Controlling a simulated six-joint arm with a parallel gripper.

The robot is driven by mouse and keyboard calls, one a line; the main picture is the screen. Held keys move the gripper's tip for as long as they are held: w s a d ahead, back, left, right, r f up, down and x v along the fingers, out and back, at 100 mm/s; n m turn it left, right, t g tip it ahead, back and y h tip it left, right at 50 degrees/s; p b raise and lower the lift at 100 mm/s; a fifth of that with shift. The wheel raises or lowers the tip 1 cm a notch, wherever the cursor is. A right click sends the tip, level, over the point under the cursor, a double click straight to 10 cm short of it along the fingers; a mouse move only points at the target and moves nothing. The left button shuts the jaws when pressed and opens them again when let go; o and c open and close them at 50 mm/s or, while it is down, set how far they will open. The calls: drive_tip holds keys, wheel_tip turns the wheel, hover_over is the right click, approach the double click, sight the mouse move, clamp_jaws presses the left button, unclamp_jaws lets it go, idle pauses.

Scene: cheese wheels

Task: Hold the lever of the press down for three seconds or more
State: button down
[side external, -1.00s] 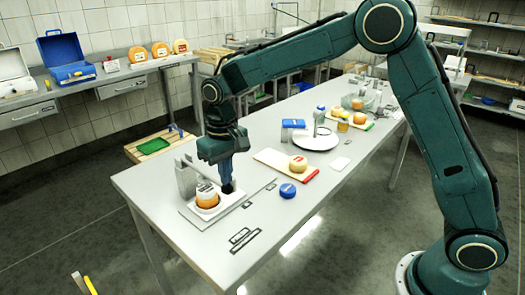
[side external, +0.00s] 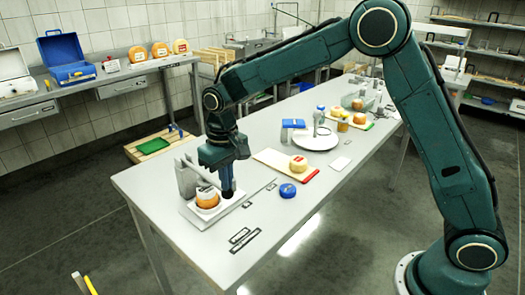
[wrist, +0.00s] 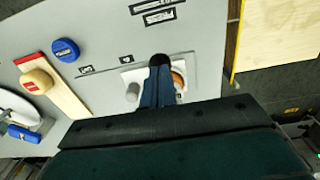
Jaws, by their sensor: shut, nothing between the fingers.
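The press (side external: 187,178) stands at the near left end of the table, with a grey upright and a pale base plate. An orange cheese wheel (side external: 207,199) sits in it and shows partly in the wrist view (wrist: 179,78). The lever (side external: 205,173) runs from the top of the upright toward my gripper, partly hidden by it. My gripper (side external: 227,194) is shut with nothing between its fingers, pointing down beside the cheese wheel at the lever's end. Whether its tips touch the lever is hidden. In the wrist view my gripper (wrist: 160,60) is over the base plate (wrist: 130,76).
A blue round object (side external: 288,190) lies right of the press. Behind it a yellow cheese (side external: 299,165) rests on a red-edged board (side external: 272,160). A white plate (side external: 314,143) is farther back. Black-framed labels (side external: 243,240) lie at the front edge. Table between these is clear.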

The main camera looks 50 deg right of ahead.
drive_tip(key=shift+s+f, duration=0.1)
drive_tip(key=shift+f, duration=1)
idle(6.9)
